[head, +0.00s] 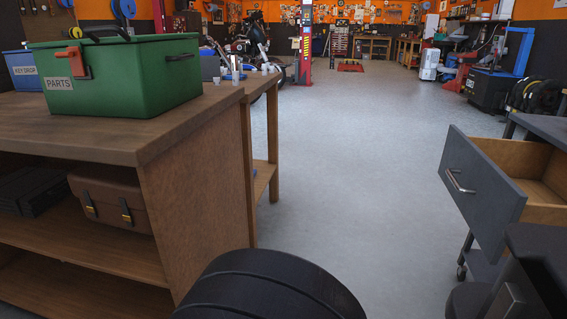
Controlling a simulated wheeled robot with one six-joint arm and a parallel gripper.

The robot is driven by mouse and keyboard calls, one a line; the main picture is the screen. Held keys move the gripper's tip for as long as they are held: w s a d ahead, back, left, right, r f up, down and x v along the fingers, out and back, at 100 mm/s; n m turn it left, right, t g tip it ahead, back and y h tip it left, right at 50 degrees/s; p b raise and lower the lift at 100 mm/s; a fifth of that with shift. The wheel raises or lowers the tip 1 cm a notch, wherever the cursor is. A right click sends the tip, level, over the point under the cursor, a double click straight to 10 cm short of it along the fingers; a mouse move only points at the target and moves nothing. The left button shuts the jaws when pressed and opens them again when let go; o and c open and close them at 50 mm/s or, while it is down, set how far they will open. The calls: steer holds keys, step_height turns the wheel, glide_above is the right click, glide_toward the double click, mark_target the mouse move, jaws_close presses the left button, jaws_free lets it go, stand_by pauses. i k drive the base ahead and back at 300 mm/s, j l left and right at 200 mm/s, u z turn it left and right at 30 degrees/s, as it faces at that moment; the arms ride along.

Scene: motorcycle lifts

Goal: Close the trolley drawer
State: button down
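The trolley (543,127) stands at the right edge of the head view, partly cut off by the frame. Its drawer (484,194) is pulled out toward the left and stands open. The drawer has a dark grey front with a silver bar handle (458,182) and light wooden sides. The part of its inside that shows looks empty. A dark shape at the bottom right hides the area below the drawer. My gripper is not in view.
A wooden bench (205,190) fills the left side, with a green PARTS box (120,85) on top and a brown case (115,198) on its shelf. Open grey floor (350,180) lies between bench and trolley. A black rounded shape covers the bottom middle.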

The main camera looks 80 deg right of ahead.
mark_target(494, 183)
steer(key=z, duration=3.75)
